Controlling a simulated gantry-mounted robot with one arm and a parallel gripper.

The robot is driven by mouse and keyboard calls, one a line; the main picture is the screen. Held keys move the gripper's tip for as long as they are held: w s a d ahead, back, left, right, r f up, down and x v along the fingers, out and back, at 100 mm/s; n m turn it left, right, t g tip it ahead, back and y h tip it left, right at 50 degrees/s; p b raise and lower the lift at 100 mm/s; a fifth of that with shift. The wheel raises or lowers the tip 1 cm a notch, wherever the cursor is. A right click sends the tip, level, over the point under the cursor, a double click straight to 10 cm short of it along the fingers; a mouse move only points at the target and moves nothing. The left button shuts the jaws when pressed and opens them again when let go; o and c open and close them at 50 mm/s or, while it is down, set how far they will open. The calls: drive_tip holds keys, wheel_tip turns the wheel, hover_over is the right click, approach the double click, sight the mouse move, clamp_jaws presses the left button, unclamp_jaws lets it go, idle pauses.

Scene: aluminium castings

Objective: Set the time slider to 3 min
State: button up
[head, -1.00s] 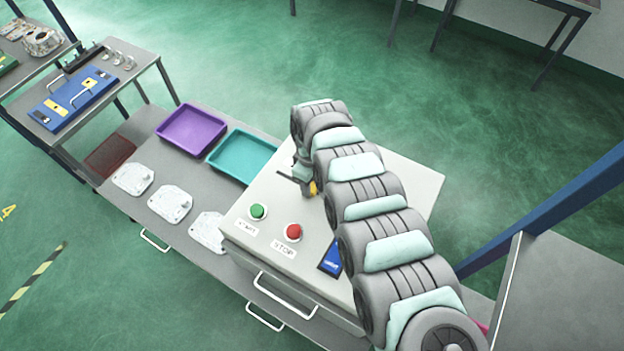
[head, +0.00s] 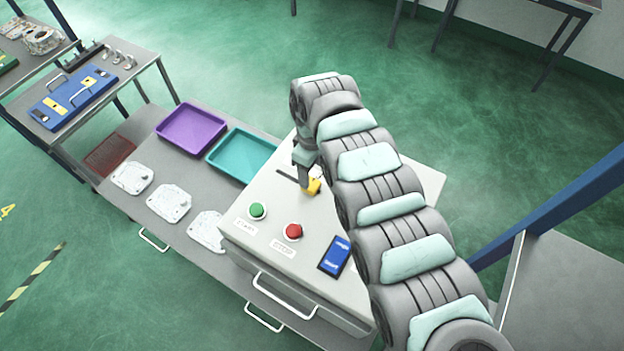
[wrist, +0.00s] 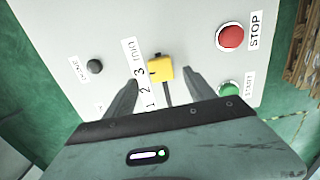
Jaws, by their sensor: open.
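The time slider's yellow knob (wrist: 161,68) is in the wrist view, on a dark slot that runs down from it. The printed scale (wrist: 142,75) with 1, 2, 3 and "min" is left of the slot. The knob is beside the 3, near the slot's upper end in that view. My gripper (wrist: 161,77) is open, one finger on each side of the knob, with gaps showing. In the head view the knob (head: 314,186) shows just right of my gripper (head: 304,184), partly hidden by it. Contact cannot be told.
The grey control box (head: 265,190) carries a green START button (head: 257,211), a red STOP button (head: 293,232) and a blue display (head: 335,255). A small dark knob (wrist: 95,66) is left of the scale. Teal (head: 243,156) and purple trays (head: 192,128) and white castings stand on the left bench.

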sight(312, 184)
drive_tip(key=shift+r+b, duration=0.35)
drive_tip(key=shift+r, duration=1.95)
drive_tip(key=shift+a, duration=0.1)
